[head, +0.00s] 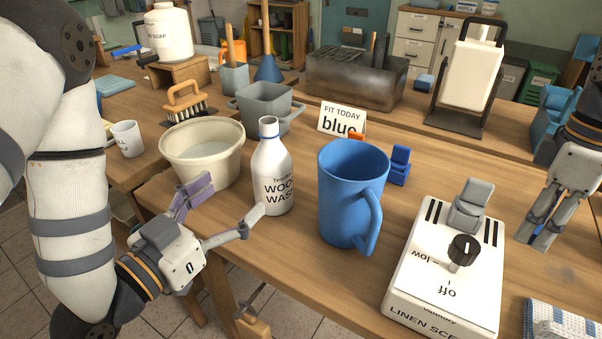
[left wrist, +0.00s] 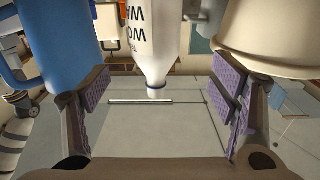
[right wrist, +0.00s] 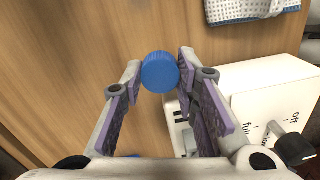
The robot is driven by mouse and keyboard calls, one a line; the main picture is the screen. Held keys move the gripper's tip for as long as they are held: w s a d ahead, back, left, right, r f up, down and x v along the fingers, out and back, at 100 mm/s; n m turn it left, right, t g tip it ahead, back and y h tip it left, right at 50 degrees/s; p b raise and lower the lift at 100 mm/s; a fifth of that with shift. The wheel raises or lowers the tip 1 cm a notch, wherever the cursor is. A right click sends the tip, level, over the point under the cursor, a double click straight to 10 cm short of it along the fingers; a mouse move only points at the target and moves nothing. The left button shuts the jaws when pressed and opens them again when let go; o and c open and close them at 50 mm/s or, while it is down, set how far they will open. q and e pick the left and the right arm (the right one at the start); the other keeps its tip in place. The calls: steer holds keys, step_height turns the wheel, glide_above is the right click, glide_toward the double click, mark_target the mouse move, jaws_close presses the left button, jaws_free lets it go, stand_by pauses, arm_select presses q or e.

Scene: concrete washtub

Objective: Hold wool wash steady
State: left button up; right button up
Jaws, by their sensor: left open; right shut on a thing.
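The wool wash bottle (head: 273,180) stands upright on the wooden table, white with dark lettering and a blue ring at its neck. My left gripper (head: 226,202) is open in front of it, low near the tub. In the left wrist view the bottle (left wrist: 152,40) appears upside down between the spread fingers, with a gap on each side; I cannot tell whether it is within their reach. My right gripper (head: 545,222) is at the right, pointing down, shut on a blue cap (right wrist: 160,72) between its fingertips.
A blue jug (head: 345,200) stands close right of the bottle. A cream tub (head: 190,160) is close on its left. A grey pot (head: 265,108) and a sign (head: 340,118) are behind. A white dial box (head: 440,275) stands at the front right.

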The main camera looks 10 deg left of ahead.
mark_target(258, 176)
arm_select(q)
steer(key=x, duration=0.5)
steer(key=shift+w+d, duration=0.1)
steer(key=shift+w, duration=0.1)
arm_select(e)
steer(key=shift+f, duration=0.65)
arm_select(q)
steer(key=shift+f, duration=0.1)
arm_select(e)
steer(key=shift+d, duration=0.1)
arm_select(q)
steer(key=shift+w+d, duration=0.1)
steer(key=x, duration=0.5)
steer(key=shift+d, duration=0.25)
arm_select(e)
steer(key=shift+f, duration=0.2)
